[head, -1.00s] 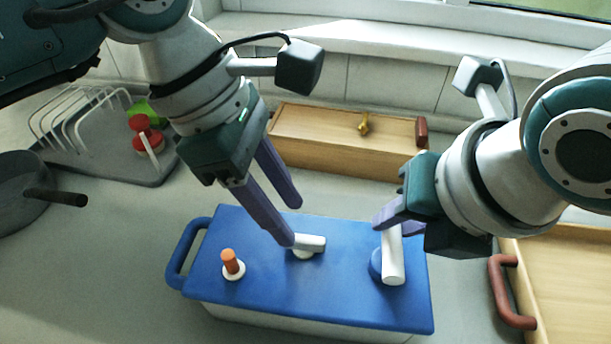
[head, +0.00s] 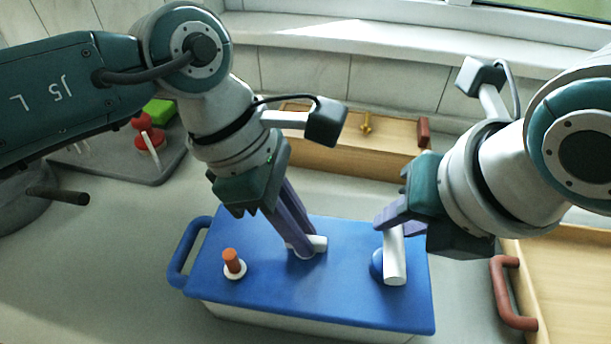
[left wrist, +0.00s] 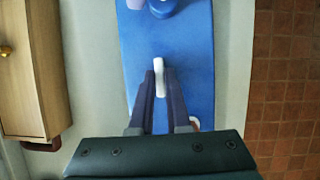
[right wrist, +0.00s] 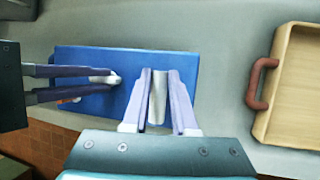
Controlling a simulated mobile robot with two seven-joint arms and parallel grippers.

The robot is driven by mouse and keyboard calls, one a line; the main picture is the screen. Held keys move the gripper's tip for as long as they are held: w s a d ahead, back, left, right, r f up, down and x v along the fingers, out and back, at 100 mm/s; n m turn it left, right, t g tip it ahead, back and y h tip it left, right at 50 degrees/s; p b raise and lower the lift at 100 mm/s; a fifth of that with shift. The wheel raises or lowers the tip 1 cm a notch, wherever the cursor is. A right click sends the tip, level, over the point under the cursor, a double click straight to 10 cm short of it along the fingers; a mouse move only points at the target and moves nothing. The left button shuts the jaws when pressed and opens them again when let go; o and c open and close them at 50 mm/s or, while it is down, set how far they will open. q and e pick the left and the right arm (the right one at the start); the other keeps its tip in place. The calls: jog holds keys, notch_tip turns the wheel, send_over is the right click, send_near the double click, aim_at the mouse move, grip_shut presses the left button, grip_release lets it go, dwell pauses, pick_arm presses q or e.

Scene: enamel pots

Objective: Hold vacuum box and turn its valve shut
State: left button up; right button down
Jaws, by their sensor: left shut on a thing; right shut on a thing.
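The vacuum box (head: 275,285) has a blue lid and a pale body and stands on the counter. A short white valve lever (head: 320,243) sits near the middle of the lid. My left gripper (head: 303,248) is shut on this lever; the left wrist view shows the lever (left wrist: 160,78) between the fingers. A white bar handle (head: 394,264) with a round blue base (head: 376,264) is at the lid's right. My right gripper (head: 388,222) is shut on this handle, also seen between its fingers in the right wrist view (right wrist: 157,98). The fingers partly hide both parts.
An orange-topped peg (head: 231,262) stands on the lid's left. A blue side handle (head: 188,252) is on the box's left end. A wooden box (head: 385,150) is behind, a wooden tray (head: 565,270) right, a dark pan (head: 20,200) and grey rack tray (head: 120,172) left.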

pick_arm(q)
jog(key=shift+n, duration=0.3)
grip_shut()
jog(key=n+t, duration=0.1)
jog(key=n, duration=0.2)
jog(key=shift+s+n+t, duration=0.1)
jog(key=shift+n+t, duration=0.2)
jog(key=shift+t, duration=0.1)
jog(key=n, duration=0.2)
jog(key=n+t+y, duration=0.1)
jog(key=n, duration=0.1)
jog(key=shift+s+d+n+t, duration=0.15)
jog(key=shift+n+t, duration=0.15)
jog(key=n+t+y, duration=0.1)
jog(key=n, duration=0.3)
jog(key=shift+d+n, duration=0.1)
jog(key=shift+n, duration=0.2)
jog(key=shift+n+t+y, duration=0.3)
jog(key=shift+n+y, duration=0.7)
jog(key=shift+n, duration=1.2)
jog(key=o, duration=0.7)
grip_release()
